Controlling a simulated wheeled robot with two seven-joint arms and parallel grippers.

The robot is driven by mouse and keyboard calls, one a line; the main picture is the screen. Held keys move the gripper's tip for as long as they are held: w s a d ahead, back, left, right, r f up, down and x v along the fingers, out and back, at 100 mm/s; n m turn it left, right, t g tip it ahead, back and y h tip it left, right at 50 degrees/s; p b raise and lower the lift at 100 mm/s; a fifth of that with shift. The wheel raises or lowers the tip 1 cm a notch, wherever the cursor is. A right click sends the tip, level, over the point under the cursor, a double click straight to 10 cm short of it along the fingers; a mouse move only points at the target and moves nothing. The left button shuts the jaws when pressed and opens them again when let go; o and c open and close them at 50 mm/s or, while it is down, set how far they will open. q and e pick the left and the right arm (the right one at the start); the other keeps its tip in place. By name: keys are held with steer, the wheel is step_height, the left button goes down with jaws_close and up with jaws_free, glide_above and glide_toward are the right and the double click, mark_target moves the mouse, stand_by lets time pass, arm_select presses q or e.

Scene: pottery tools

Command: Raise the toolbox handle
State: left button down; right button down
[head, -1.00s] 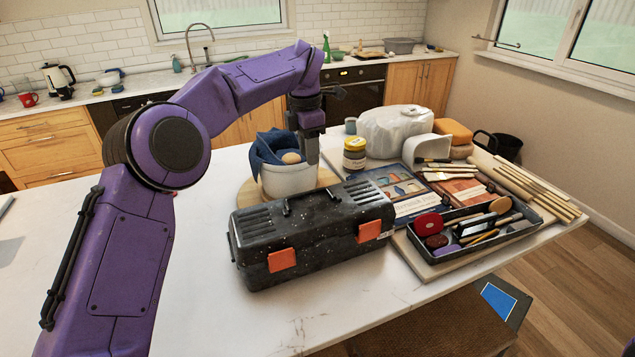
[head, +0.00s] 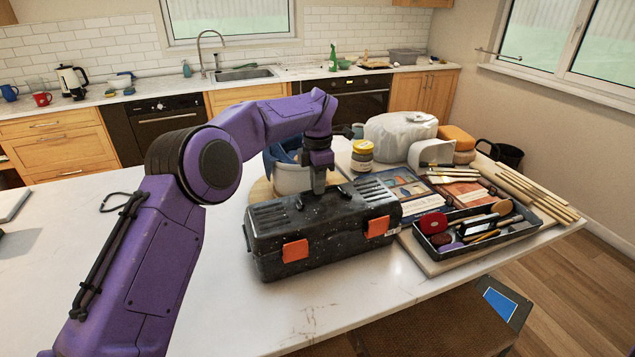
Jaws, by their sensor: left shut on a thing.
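The black speckled toolbox (head: 325,235) with two orange latches stands closed on the white marble table. Its dark handle (head: 299,202) lies along the middle of the lid, and part of it is hidden by my gripper. My left gripper (head: 319,190) points down at the lid from above, at the handle's right part. Its fingers are close together, shut on the handle as far as I can see; the contact itself is small and dark. My right gripper is not in view.
Behind the toolbox stands a white bucket (head: 292,180) with a blue cloth. A yellow-labelled jar (head: 362,156) stands behind it to the right. A black tool tray (head: 470,246), books and wooden sticks (head: 530,190) fill the right side.

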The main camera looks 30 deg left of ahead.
mark_target(328, 207)
arm_select(q)
steer(key=shift+f+b, duration=0.1)
steer(key=shift+b, duration=0.45)
steer(key=t+y+b, duration=0.1)
steer(key=b, duration=0.2)
steer(key=d+t+y+b, duration=0.1)
steer(key=b, duration=0.3)
steer(key=s+r+t+y+b, duration=0.1)
steer(key=y+b, duration=0.1)
steer(key=b, duration=0.1)
steer(key=shift+d+t+b, duration=0.25)
steer(key=shift+t+b, duration=0.05)
steer(key=shift+t, duration=0.1)
steer(key=d+t+y+b, duration=0.1)
steer(key=y+b, duration=0.1)
steer(key=b, duration=0.2)
steer(key=s+t+y+b, duration=0.1)
steer(key=t+y+b, duration=0.1)
steer(key=b, duration=0.2)
steer(key=s+d+r+t+y+b, duration=0.1)
steer(key=t+y+b, duration=0.1)
steer(key=b, duration=0.2)
steer(key=shift+s+d+y, duration=0.25)
steer(key=shift+d+y, duration=0.05)
steer(key=shift+d, duration=0.05)
steer(key=shift+s+d+r+t+y+b, duration=0.15)
steer(key=shift+s+d+t+y+b, duration=0.15)
steer(key=shift+t+y+b, duration=0.6)
steer(key=c, duration=1.2)
jaws_free()
